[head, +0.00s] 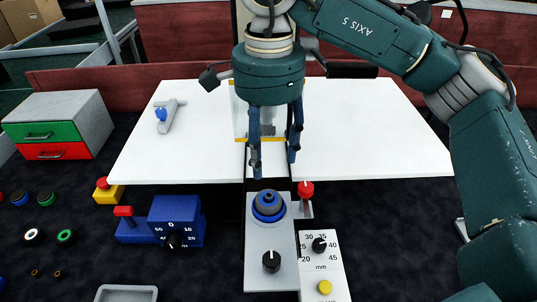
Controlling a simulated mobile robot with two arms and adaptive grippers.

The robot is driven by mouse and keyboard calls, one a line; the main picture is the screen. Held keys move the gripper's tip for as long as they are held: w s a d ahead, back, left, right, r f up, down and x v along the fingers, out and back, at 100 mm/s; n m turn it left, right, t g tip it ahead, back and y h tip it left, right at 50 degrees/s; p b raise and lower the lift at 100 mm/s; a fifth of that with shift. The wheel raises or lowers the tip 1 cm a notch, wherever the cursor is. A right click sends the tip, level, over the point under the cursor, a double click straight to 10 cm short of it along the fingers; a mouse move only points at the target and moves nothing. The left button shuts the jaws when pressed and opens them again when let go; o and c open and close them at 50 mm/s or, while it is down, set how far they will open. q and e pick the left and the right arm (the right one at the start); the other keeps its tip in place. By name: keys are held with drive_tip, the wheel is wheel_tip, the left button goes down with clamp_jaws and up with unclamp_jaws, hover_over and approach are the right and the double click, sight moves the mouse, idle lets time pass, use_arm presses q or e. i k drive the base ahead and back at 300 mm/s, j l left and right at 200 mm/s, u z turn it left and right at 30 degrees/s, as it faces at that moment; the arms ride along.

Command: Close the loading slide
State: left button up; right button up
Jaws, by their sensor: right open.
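A grey plate (258,277) carrying a round blue-and-grey holder (268,206) and a black knob (271,261) extends toward me from the gap between two white table panels; it appears to be the loading slide, pulled out. A red knob (306,189) on a small grey lever stands just right of the holder. My right gripper (273,165) points down above the gap, just behind the holder, its two blue fingers apart and empty. It looks clear of the plate. Behind it, a pale frame with yellow edging (239,112) is partly hidden by my gripper. My left gripper is not in view.
White panels (370,135) flank the gap, with a grey clamp-like part (171,117) at left. In front stand a blue dial box (175,221), a yellow block with red button (107,191) and a white millimetre dial panel (324,264). A drawer cabinet (62,124) is far left.

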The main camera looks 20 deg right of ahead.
sight(271, 264)
drive_tip(key=k, duration=2)
